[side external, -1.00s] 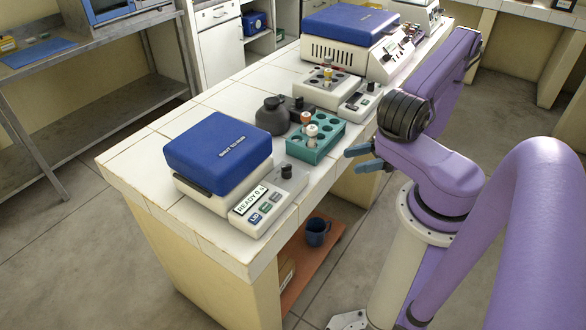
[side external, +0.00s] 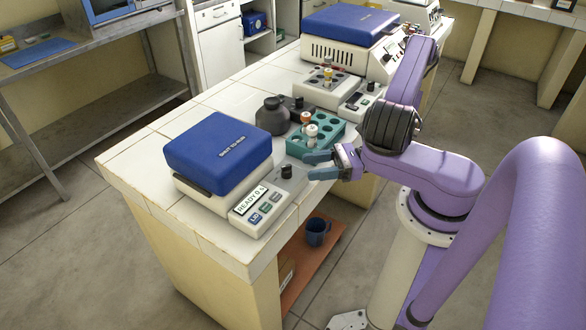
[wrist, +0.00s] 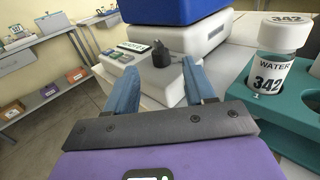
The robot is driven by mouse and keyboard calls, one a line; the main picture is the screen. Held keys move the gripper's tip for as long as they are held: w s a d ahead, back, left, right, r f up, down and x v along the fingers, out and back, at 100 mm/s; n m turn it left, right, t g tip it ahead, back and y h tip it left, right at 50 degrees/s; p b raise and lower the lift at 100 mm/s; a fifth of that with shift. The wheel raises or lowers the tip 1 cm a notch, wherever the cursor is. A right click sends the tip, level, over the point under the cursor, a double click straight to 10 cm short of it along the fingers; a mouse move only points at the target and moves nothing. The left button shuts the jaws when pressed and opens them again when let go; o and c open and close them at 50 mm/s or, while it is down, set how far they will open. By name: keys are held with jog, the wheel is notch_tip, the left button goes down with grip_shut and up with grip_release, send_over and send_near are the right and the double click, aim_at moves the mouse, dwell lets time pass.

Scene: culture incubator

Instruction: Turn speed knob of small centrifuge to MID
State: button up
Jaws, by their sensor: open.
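The small centrifuge (side external: 222,205) stands at the near end of the tiled bench, with its blue lid (side external: 218,150) shut. Its front panel has a display (side external: 250,199) reading "READY" and several buttons below it. The black speed knob (side external: 287,171) stands up on the panel's right part; it also shows in the wrist view (wrist: 160,54). My gripper (side external: 313,165) is open and empty, just right of the knob, its blue fingers pointing at it. In the wrist view the knob is ahead, between the fingertips (wrist: 158,66) and apart from them. I cannot read the knob's setting.
A teal tube rack (side external: 330,137) with capped tubes stands close beside my gripper; a bottle labelled "WATER 342" (wrist: 270,78) rises from it. A dark round vessel (side external: 272,115), a block with tubes (side external: 325,88) and a larger blue-lidded machine (side external: 345,40) are farther back.

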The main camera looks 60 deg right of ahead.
aim_at(293, 175)
jog(key=shift+x, duration=3.05)
grip_shut()
